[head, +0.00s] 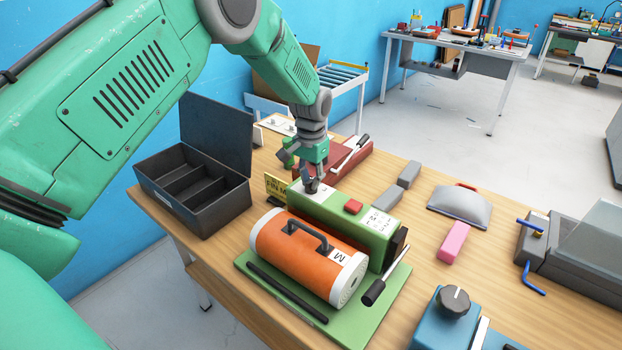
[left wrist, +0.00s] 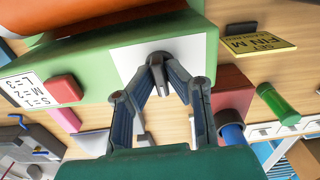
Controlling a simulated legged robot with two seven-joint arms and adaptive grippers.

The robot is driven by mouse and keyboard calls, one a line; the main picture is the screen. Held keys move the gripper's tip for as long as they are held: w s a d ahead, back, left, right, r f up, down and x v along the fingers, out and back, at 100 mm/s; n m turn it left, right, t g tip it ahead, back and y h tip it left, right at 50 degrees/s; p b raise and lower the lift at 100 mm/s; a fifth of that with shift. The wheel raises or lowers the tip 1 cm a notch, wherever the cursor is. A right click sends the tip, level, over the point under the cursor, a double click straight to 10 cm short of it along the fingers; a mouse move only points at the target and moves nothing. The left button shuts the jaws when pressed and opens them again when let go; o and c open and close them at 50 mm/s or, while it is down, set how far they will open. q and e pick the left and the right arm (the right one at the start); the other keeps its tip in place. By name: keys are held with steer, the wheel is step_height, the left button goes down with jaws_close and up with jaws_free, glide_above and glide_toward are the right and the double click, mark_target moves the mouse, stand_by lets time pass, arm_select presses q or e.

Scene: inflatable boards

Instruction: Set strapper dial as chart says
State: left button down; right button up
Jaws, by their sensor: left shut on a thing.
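The strapper is a long green box (head: 340,221) on the wooden bench, with a white plate on top at its far end and a red button (head: 353,206). Its chart (head: 378,222) reads S=1, M=2, L=3 in the left wrist view (left wrist: 27,90). My left gripper (head: 311,186) points down at the white plate (left wrist: 190,55). An orange roll (head: 290,245) marked M lies beside the strapper. My right gripper is not in view.
A yellow sign (head: 276,187) stands close behind the strapper's far end. An open dark toolbox (head: 215,205) is at left. A screwdriver (head: 375,290) lies by the roll on a green board (head: 385,322). A blue box with a black knob (head: 455,299) is at front right.

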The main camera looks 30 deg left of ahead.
mark_target(312, 178)
arm_select(q)
steer(key=shift+w+r+m, duration=0.15)
steer(key=shift+w+m, duration=0.1)
steer(key=shift+m, duration=0.05)
steer(key=c, duration=1.6)
jaws_free()
steer(key=shift+w+f, duration=0.15)
steer(key=shift+f, duration=0.1)
steer(key=shift+a+r, duration=0.1)
steer(key=shift+r, duration=0.45)
step_height(312, 178, up, 11)
steer(key=shift+f, duration=0.15)
